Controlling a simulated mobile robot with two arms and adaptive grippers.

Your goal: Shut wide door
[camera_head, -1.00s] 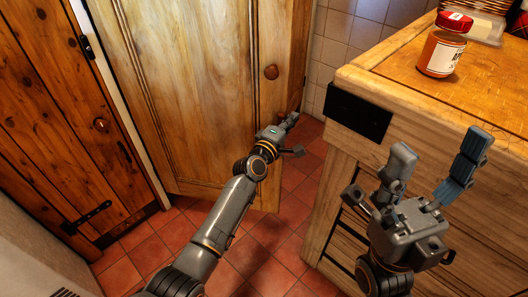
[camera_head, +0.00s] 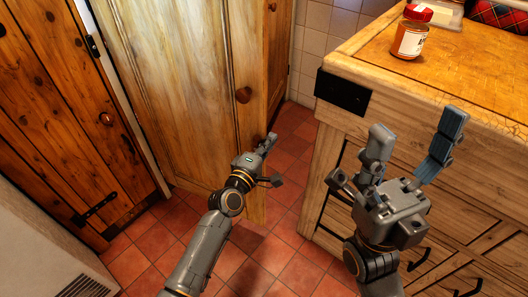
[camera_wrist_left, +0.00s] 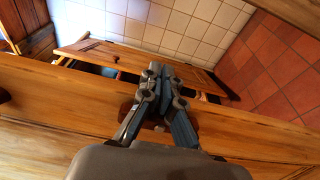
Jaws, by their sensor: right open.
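The wide door (camera_head: 180,90) is a pale pine panel left of centre in the head view, standing ajar, with a round brown knob (camera_head: 243,95). My left gripper (camera_head: 270,145) is low beside the door's free edge, below that knob. In the left wrist view its fingers (camera_wrist_left: 163,80) look closed together, in front of the door's wood (camera_wrist_left: 60,100). A dark brown round part shows behind them; contact cannot be told. My right gripper (camera_head: 412,145) is open and empty, in front of the wooden counter, away from the door.
The wooden counter (camera_head: 400,85) with drawers stands to the right, with a red-lidded jar (camera_head: 412,32) on top. A dark plank door (camera_head: 60,110) is at the left. Red floor tiles (camera_head: 165,240) are clear between door and counter.

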